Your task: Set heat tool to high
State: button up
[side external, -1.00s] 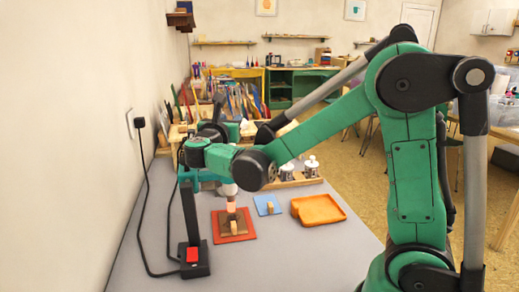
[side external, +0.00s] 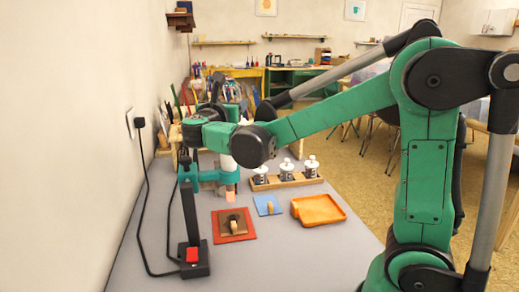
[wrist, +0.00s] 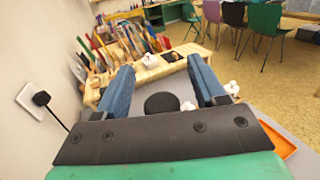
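The heat tool's black stand (side external: 190,225) rises at the left of the table, with a red switch (side external: 192,255) on its base. A teal holder (side external: 210,177) reaches right from the post beside a white body (side external: 228,164), with a pinkish tip (side external: 230,197) below. The tip hangs over the table, near the brown stamp block. In the wrist view, my gripper (wrist: 160,72) has its two blue fingers wide apart. A round black top (wrist: 161,103) shows between them, with a small white knob to its right. Contact cannot be told. My arm hides the fingers in the side view.
A red pad (side external: 233,238) bears the brown block (side external: 233,223). A blue pad (side external: 267,209) and an orange tray (side external: 317,210) lie to the right. Several white-topped jars (side external: 286,166) stand in a wooden rack behind. A black cord runs along the left wall.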

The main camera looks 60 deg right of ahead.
jog(key=v, duration=0.5)
jog(key=shift+s+a, duration=0.1)
jog(key=shift+a, duration=0.2)
jog(key=shift+f, duration=0.1)
jog(key=s+a+f+m+y, duration=0.4)
jog(key=f+m+y, duration=0.2)
jog(key=m, duration=0.5)
jog(key=s+a+f+m+y, duration=0.3)
jog(key=s+f+m+y, duration=0.2)
jog(key=m+y, duration=0.5)
notch_tip(320, 180, down, 3)
jog(key=shift+s+a+r+m+y, duration=0.3)
jog(key=shift+a+m, duration=0.1)
jog(key=shift+m, duration=0.3)
